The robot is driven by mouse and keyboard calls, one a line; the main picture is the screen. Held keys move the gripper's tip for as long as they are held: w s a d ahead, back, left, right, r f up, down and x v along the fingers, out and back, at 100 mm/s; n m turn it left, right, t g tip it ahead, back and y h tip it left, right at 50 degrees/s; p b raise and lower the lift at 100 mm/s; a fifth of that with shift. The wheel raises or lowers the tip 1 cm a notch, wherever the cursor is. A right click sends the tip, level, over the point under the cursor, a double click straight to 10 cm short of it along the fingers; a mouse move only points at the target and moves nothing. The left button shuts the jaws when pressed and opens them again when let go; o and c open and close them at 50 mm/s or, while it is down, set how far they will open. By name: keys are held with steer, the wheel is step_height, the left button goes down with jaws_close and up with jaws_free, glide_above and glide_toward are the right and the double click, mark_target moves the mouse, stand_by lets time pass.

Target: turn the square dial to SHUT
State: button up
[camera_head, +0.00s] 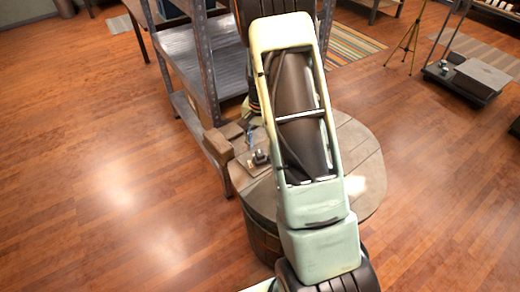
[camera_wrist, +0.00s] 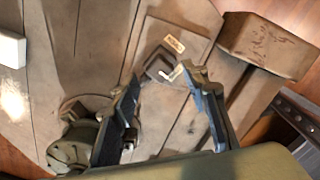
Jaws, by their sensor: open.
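The square dial (camera_wrist: 156,64) is a small dark square knob on a pale wooden plate (camera_wrist: 185,33) in the wrist view. Two small pale labels lie by it, one at its upper right and one at its lower right; I cannot read them. In the head view the dial (camera_head: 261,158) shows on the round wooden table top, just left of my arm. My gripper (camera_wrist: 162,75) is open, its two dark fingers apart, with the dial showing between and beyond the tips. I cannot tell any contact. My arm hides part of the table in the head view.
A brown block (camera_wrist: 265,46) lies right of the plate in the wrist view. A round metal fitting (camera_wrist: 72,145) is at lower left and a white block (camera_wrist: 11,49) at the left edge. A metal shelf rack (camera_head: 188,65) stands beside the barrel-like table (camera_head: 352,135).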

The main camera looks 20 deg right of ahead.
mark_target(260, 153)
step_height(260, 153, up, 9)
steer(key=shift+r, duration=0.15)
steer(key=shift+w, duration=0.1)
stand_by(0.4)
